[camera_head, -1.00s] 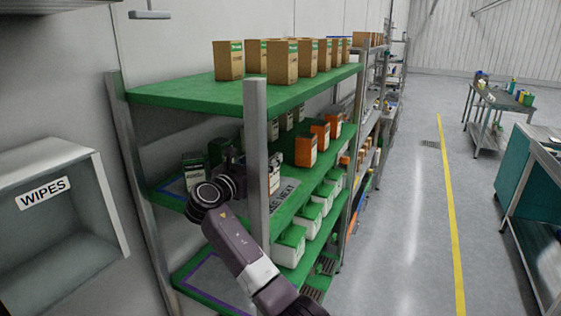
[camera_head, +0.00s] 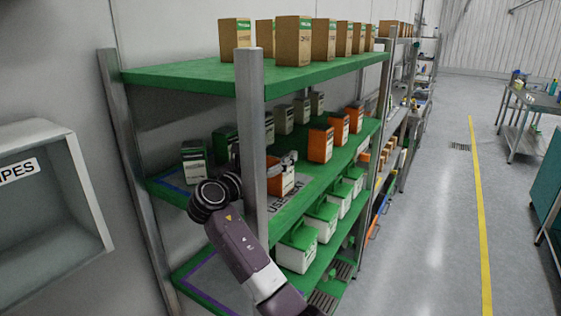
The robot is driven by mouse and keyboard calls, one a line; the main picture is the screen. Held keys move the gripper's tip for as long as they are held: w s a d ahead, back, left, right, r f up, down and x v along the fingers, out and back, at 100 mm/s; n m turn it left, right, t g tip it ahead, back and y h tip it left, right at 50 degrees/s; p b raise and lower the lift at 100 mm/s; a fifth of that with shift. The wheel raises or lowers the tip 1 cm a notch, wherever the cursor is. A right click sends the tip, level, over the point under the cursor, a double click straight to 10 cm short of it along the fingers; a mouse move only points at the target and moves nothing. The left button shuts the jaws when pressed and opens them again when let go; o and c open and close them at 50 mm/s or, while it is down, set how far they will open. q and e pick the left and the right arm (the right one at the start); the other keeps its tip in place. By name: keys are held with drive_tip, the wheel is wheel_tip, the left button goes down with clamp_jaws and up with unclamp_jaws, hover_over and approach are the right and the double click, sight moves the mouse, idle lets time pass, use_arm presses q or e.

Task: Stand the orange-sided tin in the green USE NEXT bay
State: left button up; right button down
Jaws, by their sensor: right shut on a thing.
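The orange-sided tin (camera_head: 287,184), with a white label on its front, is upright at the front of the middle shelf, partly behind the grey post. My right gripper (camera_head: 283,160) reaches in behind that post and is shut on the tin near its top. I cannot tell whether the tin's base touches the shelf. Part of the gripper is hidden by the post. My left gripper is not in view.
The shelf post (camera_head: 251,130) stands close against my right arm. Other orange tins (camera_head: 320,145) stand in a row to the right, and dark green tins (camera_head: 194,160) to the left. Brown boxes (camera_head: 293,42) are on top; green-lidded white boxes (camera_head: 297,248) are below.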

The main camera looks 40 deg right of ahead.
drive_tip(key=shift+s+a, duration=0.1)
drive_tip(key=shift+a, duration=0.1)
drive_tip(key=shift+s+a+r, duration=0.1)
drive_tip(key=shift+a+r, duration=0.1)
drive_tip(key=shift+a, duration=0.1)
drive_tip(key=c, duration=1.3)
unclamp_jaws()
drive_tip(key=shift+a+f, duration=0.15)
drive_tip(key=shift+f, duration=0.05)
drive_tip(key=o, duration=0.4)
drive_tip(key=shift+d+f, duration=0.1)
drive_tip(key=shift+d, duration=0.1)
drive_tip(key=shift+c, duration=0.2)
drive_tip(key=shift+a, duration=0.3)
drive_tip(key=b+v, duration=0.2)
drive_tip(key=v, duration=0.4)
drive_tip(key=shift+s+a, duration=0.1)
drive_tip(key=shift+a, duration=0.1)
drive_tip(key=shift+s+a+r, duration=0.15)
drive_tip(key=shift+a+r, duration=0.05)
drive_tip(key=shift+a, duration=0.1)
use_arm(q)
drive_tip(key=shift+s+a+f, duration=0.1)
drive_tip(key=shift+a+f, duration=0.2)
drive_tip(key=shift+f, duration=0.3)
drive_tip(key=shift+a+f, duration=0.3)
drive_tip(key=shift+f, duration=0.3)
